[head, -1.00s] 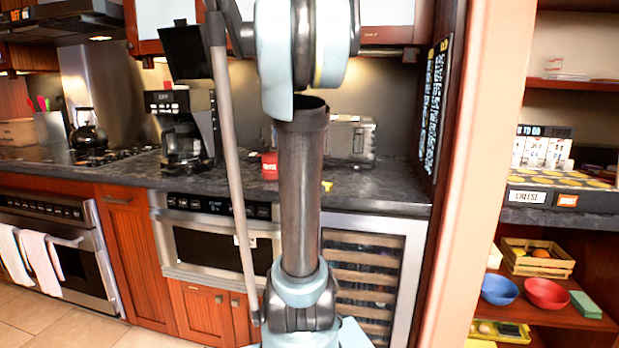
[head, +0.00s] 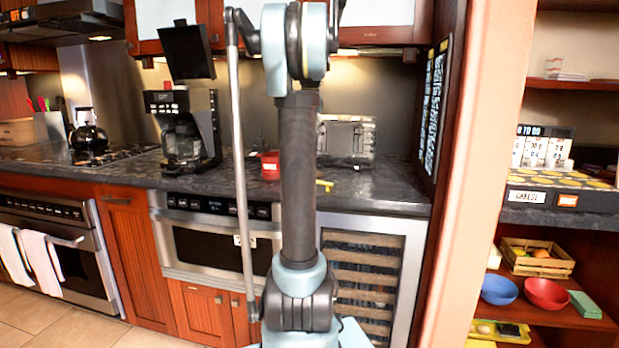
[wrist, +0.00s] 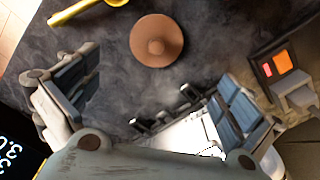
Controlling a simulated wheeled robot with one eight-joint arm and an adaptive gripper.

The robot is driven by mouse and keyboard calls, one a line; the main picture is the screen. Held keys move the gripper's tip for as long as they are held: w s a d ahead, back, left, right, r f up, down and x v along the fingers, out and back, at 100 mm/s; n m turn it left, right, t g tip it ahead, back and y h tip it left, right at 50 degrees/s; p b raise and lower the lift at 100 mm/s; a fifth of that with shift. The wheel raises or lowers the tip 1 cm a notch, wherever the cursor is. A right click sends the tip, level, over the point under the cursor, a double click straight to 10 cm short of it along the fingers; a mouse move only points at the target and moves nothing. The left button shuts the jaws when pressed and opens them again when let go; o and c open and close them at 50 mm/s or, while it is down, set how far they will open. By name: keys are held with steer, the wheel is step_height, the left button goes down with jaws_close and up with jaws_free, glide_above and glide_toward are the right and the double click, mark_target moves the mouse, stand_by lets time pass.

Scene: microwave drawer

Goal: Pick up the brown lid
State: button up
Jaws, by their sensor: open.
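The brown lid (wrist: 156,40) is a round disc with a small knob in its centre. It lies on the dark stone counter (wrist: 110,45) in the upper middle of the wrist view. My gripper (wrist: 152,82) is open and empty, with its two padded fingers spread wide to the left and right. The lid shows beyond the fingertips, centred roughly between them, and is not touched. In the head view neither the lid nor the gripper can be made out; my own arm covers the middle of the counter.
A yellow utensil (wrist: 90,9) lies left of the lid. A device with orange and red patches (wrist: 284,63) is at the right. A bright metallic object (wrist: 188,132) is below the lid. In the head view, a coffee maker (head: 184,130) and a toaster-like appliance (head: 346,138) stand on the counter.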

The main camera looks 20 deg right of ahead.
step_height(320, 180, down, 6)
steer(key=shift+r, duration=0.1)
steer(key=shift+s+d+f, duration=0.1)
steer(key=shift+s+f, duration=0.05)
steer(key=shift+f, duration=1.2)
steer(key=shift+s+f, duration=0.15)
steer(key=shift+f, duration=1.2)
steer(key=shift+c, duration=0.2)
steer(key=c, duration=1.5)
steer(key=shift+s, duration=0.1)
